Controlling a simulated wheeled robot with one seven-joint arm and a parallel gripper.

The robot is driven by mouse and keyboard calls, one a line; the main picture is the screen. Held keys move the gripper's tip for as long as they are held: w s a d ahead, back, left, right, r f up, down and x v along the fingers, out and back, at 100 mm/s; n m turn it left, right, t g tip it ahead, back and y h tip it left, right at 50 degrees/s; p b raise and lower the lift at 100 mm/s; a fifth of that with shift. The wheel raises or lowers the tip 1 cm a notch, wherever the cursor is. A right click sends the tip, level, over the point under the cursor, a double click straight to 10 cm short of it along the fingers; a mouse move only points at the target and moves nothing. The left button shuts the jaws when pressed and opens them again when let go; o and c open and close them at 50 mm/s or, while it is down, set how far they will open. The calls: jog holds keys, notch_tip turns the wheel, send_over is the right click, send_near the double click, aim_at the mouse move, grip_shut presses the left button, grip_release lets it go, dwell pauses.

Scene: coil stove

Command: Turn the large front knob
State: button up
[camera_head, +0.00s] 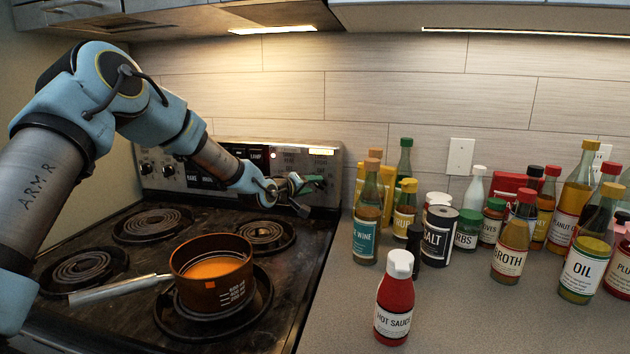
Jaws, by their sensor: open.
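The coil stove's back panel (222,160) carries the controls. Two dark knobs (157,169) show at its left end. My gripper (302,195) is at the right part of the panel, in front of its lower half, with the jaws open. A green piece shows at the jaws, close to the panel. Any knob at the right end is hidden behind my gripper, so I cannot tell which knob is the large front one or whether the jaws touch it.
An orange pot (211,275) with orange contents sits on the front right coil, its handle pointing left.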

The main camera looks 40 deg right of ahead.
aim_at(320, 184)
jog(key=shift+p+x, duration=0.3)
jog(key=shift+x, duration=0.9)
jog(key=shift+c, duration=0.3)
grip_shut()
